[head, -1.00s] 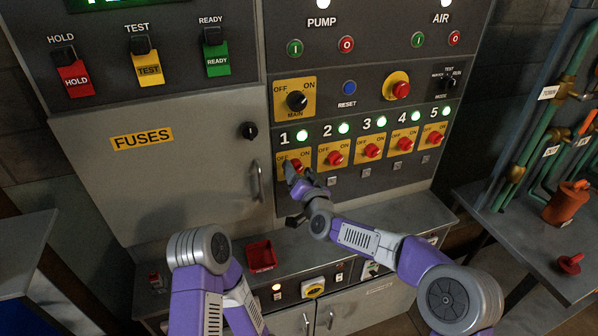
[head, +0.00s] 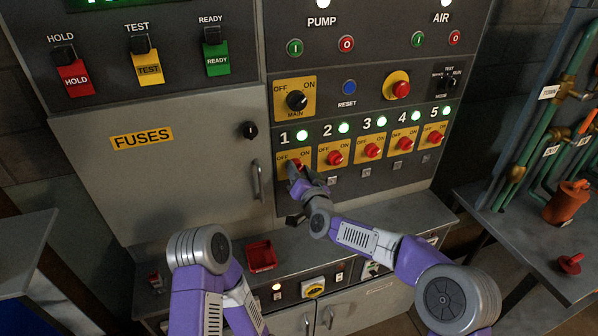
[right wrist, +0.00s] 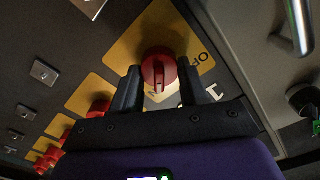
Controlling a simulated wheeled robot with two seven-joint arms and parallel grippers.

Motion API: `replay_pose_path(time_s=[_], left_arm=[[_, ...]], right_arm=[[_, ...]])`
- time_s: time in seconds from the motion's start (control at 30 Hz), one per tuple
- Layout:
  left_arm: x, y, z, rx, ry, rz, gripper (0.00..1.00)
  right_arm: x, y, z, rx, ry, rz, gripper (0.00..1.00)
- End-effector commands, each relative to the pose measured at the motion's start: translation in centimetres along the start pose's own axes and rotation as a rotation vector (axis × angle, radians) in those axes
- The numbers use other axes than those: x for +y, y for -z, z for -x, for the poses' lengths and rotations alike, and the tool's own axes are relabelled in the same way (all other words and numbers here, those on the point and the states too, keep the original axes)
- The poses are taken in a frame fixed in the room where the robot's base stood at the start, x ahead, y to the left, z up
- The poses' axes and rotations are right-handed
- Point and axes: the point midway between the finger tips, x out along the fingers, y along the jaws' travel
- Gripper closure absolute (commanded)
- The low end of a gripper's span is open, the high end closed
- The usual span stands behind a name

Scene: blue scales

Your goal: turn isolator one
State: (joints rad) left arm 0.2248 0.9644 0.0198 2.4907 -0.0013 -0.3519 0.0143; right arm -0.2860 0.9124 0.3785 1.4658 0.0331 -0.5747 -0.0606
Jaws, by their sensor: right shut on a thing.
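The isolator one knob (head: 297,162) is red on a yellow OFF/ON plate under the number 1, at the left of the isolator row. My right gripper (head: 293,170) is at this knob, its fingers partly covering it in the head view. In the right wrist view the round red knob (right wrist: 158,71) sits between my two dark fingertips, shut on its sides. A ridge on its face runs nearly upright in that view. The green lamp (head: 302,135) beside number 1 is lit. My left arm shows at the bottom, but its gripper is out of view.
Isolator two (head: 334,158) is close to the right, with more red knobs beyond. The black main switch (head: 296,101) is above. A fuse door handle (head: 257,180) sticks out at left. A red tray (head: 262,256) lies on the ledge below.

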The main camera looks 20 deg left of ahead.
Motion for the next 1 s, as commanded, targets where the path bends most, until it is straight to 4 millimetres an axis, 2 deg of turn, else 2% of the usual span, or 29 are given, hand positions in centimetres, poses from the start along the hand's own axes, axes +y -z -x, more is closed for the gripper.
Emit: replay_pose_path(time_s=[0.27, 1.0], left_arm=[[-0.3, 0.0, -0.7, 0.000, 0.000, 0.000, 0.57], [-1.3, 0.1, -3.4, 0.000, 0.000, 0.000, 0.57]], right_arm=[[-0.1, 0.0, 0.0, 0.002, 0.002, 0.158, 0.87], [-0.3, -0.1, 0.0, 0.004, 0.001, 0.853, 0.87]])
